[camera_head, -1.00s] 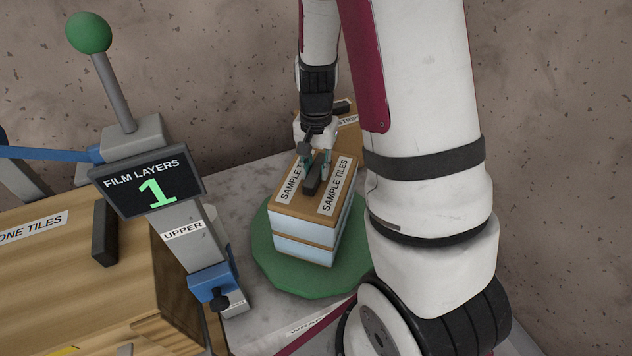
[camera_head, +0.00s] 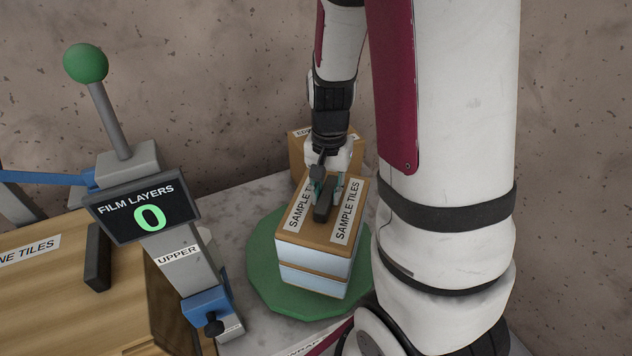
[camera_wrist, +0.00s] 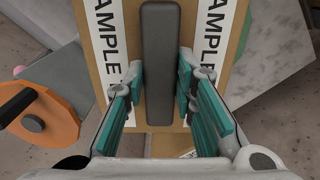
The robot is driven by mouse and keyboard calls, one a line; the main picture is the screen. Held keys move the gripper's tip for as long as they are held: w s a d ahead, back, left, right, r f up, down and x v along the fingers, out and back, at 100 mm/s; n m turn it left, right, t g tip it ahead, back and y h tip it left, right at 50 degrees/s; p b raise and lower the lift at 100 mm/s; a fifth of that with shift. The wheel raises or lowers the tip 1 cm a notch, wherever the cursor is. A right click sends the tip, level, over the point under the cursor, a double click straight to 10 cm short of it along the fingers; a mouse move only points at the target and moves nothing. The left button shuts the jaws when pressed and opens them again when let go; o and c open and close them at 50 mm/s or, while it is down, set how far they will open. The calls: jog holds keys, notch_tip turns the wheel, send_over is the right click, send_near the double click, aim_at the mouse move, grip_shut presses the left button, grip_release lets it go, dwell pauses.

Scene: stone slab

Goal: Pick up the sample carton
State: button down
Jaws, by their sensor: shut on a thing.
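The sample carton (camera_head: 348,243) is a brown-topped, pale-sided box with two "SAMPLE TILES" labels and a dark bar handle along its top. I cannot tell whether there is a gap between the boxes. My gripper (camera_head: 326,190) comes down from above and is shut on the carton's handle. In the wrist view the teal fingers (camera_wrist: 163,88) stand on either side of the dark handle (camera_wrist: 161,45), with the labels (camera_wrist: 108,50) beyond them.
A post with a green ball knob (camera_head: 86,63) and a display (camera_head: 147,210) reading "FILM LAYERS 0" stands left, with a blue clamp (camera_head: 207,305) below. Wooden tile boxes (camera_head: 45,290) lie at left. Another brown box (camera_head: 300,155) stands close behind the carton.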

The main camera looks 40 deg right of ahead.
jog(key=s, duration=0.7)
jog(key=shift+s+d+r, duration=0.1)
jog(key=shift+s+r, duration=0.15)
jog(key=shift+r, duration=0.1)
jog(key=shift+r+p, duration=0.1)
jog(key=shift+p, duration=0.45)
jog(key=shift+s+r+p, duration=0.15)
jog(key=shift+s+p, duration=0.05)
jog(key=shift+p, duration=0.65)
jog(key=shift+s+p, duration=0.1)
jog(key=shift+p, duration=0.3)
